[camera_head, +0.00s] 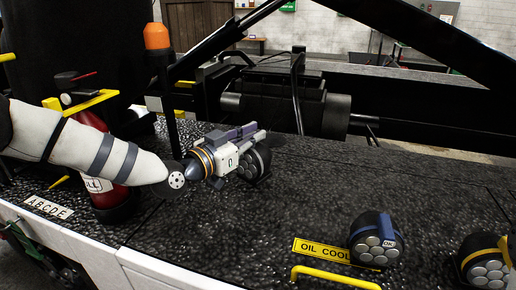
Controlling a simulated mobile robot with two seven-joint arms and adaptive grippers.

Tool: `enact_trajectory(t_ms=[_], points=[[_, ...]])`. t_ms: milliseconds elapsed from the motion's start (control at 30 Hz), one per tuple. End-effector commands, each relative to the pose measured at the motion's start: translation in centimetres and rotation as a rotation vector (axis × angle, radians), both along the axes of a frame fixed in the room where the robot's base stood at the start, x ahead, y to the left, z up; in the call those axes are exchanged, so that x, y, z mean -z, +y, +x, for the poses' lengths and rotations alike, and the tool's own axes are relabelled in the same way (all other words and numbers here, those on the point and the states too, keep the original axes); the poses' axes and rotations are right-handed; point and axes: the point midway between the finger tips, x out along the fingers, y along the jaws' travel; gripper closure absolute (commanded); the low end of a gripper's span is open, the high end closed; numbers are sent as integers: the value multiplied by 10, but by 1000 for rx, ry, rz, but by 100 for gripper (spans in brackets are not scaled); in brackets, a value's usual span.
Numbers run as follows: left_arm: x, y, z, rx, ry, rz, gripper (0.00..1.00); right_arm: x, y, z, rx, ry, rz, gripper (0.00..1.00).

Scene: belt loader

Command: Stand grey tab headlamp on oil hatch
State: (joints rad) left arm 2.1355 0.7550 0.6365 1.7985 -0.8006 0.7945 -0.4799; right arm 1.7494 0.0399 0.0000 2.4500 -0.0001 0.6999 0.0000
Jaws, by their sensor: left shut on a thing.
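My left gripper (248,155) reaches in from the left over the black textured deck. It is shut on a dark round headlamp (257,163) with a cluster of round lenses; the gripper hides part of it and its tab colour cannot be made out. Whether this headlamp touches the deck is hard to tell. The yellow "OIL COOL" label (320,250) marks the oil hatch area at the lower right, with a yellow handle (335,277) in front. My right gripper is not in view.
A blue-tab headlamp (373,240) stands at the right end of the label, partly covering it. A yellow-tab headlamp (486,262) stands farther right. A red extinguisher (97,165) stands behind my left arm. The deck between the held headlamp and the label is clear.

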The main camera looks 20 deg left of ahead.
Motion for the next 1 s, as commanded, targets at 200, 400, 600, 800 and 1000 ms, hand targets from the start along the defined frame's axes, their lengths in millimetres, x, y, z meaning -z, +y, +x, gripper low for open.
enact_trajectory(t_ms=[200, 400, 600, 800, 1000], points=[[29, 0, 0, 0, -2, -1, 100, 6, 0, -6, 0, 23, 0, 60], [28, 0, 0, 1, -4, -1, 100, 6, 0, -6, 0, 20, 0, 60], [30, 0, 0, 1, -1, 0, 67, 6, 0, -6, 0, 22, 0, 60], [30, 0, 0, 1, -1, 0, 67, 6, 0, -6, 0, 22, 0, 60], [23, 9, -18, -1, -4, 0, 67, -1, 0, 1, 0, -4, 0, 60]])
